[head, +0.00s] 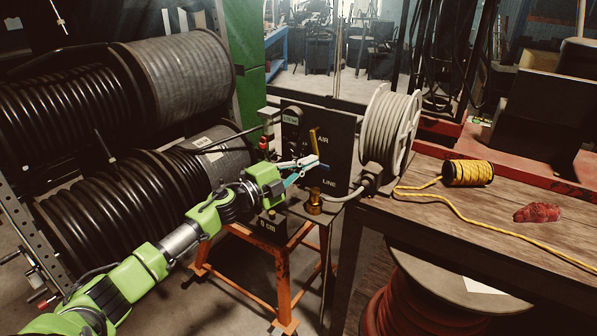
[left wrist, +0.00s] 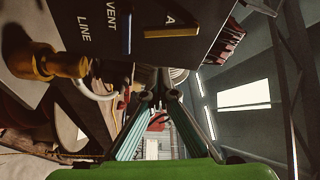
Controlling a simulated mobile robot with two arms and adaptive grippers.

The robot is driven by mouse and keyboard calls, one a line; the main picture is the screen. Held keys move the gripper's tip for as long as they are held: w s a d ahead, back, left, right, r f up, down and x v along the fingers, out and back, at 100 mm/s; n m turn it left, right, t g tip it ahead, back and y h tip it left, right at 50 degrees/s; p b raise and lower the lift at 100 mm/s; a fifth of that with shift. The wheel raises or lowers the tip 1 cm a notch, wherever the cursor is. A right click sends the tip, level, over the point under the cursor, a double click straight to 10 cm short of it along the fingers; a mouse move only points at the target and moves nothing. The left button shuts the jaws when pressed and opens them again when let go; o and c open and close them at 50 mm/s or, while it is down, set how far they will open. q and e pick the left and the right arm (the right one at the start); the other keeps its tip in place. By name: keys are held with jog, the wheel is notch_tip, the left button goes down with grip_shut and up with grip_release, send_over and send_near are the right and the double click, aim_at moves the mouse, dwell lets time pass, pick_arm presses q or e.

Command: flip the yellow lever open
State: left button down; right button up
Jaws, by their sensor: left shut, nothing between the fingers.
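The yellow lever (head: 313,140) stands nearly upright on the dark panel (head: 338,160) of the crimper, beside the word AIR. In the left wrist view the lever (left wrist: 171,32) runs sideways across the panel's face, near the top. My left gripper (head: 318,164) is shut and empty, just below the lever in the head view. In the left wrist view its fingertips (left wrist: 159,92) meet below the lever in the picture. I cannot tell whether they touch the panel. My right gripper is not in view.
A brass fitting (head: 314,202) stands at the panel's foot, near my left gripper. A grey hose reel (head: 390,130) is to the right. The wooden table (head: 470,215) holds a yellow rope spool (head: 467,173) and a red cloth-like item (head: 538,212). Large black hose reels fill the left.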

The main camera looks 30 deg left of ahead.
pick_arm(q)
jog(key=v, duration=0.3)
jog(key=shift+s+d+b, duration=0.15)
jog(key=shift+s+b, duration=0.2)
jog(key=shift+s, duration=0.05)
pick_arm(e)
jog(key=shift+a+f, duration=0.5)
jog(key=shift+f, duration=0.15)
pick_arm(q)
jog(key=shift+r, duration=0.1)
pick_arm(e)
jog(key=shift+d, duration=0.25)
